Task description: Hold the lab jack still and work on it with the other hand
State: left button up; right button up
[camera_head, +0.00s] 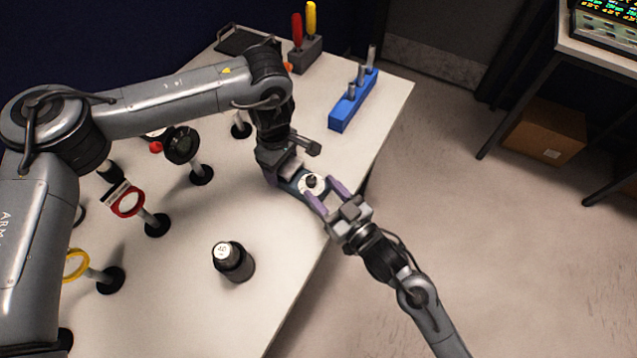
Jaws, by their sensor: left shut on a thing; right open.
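My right gripper (327,196) reaches in from the lower right. Its purple fingers are open, one on each side of the white round top. I cannot tell whether they touch it.
A black cylinder (233,262) stands at the front of the white table (200,310). Round holders on posts, one red-ringed (128,201), stand at left under my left arm. A blue block with metal pegs (353,101) and a screwdriver stand (305,55) are behind.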

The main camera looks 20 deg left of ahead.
jog(key=v, duration=0.9)
jog(key=shift+d, duration=0.25)
jog(key=shift+s, duration=0.1)
jog(key=shift+c, duration=0.5)
